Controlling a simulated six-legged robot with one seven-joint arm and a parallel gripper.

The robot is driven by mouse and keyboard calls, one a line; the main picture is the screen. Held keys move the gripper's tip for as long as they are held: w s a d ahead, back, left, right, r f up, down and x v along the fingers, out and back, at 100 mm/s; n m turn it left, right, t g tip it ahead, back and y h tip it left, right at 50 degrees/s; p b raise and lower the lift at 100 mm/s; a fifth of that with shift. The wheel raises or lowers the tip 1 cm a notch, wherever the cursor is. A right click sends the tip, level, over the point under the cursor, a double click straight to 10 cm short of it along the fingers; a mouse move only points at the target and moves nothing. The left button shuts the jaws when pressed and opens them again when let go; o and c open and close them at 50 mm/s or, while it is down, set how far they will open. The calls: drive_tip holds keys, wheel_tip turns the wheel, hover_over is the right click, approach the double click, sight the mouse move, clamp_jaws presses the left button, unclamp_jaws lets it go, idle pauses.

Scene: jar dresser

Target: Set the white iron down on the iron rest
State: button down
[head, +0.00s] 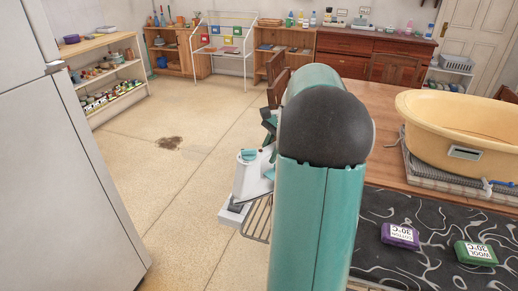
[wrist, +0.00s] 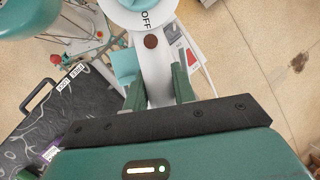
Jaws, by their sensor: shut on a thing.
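The white iron (head: 250,177) has teal parts and shows left of my arm in the head view. In the wrist view the iron (wrist: 157,70) fills the space between the fingers of my gripper (wrist: 158,88), which is shut on its white body. A dial marked OFF is at the top edge there. A metal wire rack (head: 257,222), which looks like the iron rest, juts out beside the dark marbled surface, just below the iron in the head picture. I cannot tell whether the iron touches it. My arm hides the rack's right side and most of my gripper in the head view.
A dark marbled board (head: 400,250) carries a purple block (head: 400,236) and a green block (head: 476,253). A yellow tub (head: 460,125) stands on the wooden table at right. A white cabinet (head: 65,170) is at left. The floor between is open, with a dark stain.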

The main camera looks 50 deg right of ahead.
drive_tip(key=d+f+n, duration=0.1)
drive_tip(key=s+d+f+n+g, duration=0.1)
drive_tip(key=d, duration=0.1)
drive_tip(key=d+f+n, duration=0.1)
drive_tip(key=shift+s+d+f+n+g+y, duration=0.3)
drive_tip(key=shift+f+n, duration=0.05)
drive_tip(key=shift+n, duration=0.05)
drive_tip(key=shift+s+d+f, duration=0.2)
drive_tip(key=shift+f, duration=0.05)
drive_tip(key=shift+w+f, duration=0.1)
drive_tip(key=shift+f, duration=4.3)
drive_tip(key=c, duration=1.1)
unclamp_jaws()
drive_tip(key=shift+f, duration=0.2)
drive_tip(key=v, duration=1.4)
drive_tip(key=shift+w+a, duration=0.1)
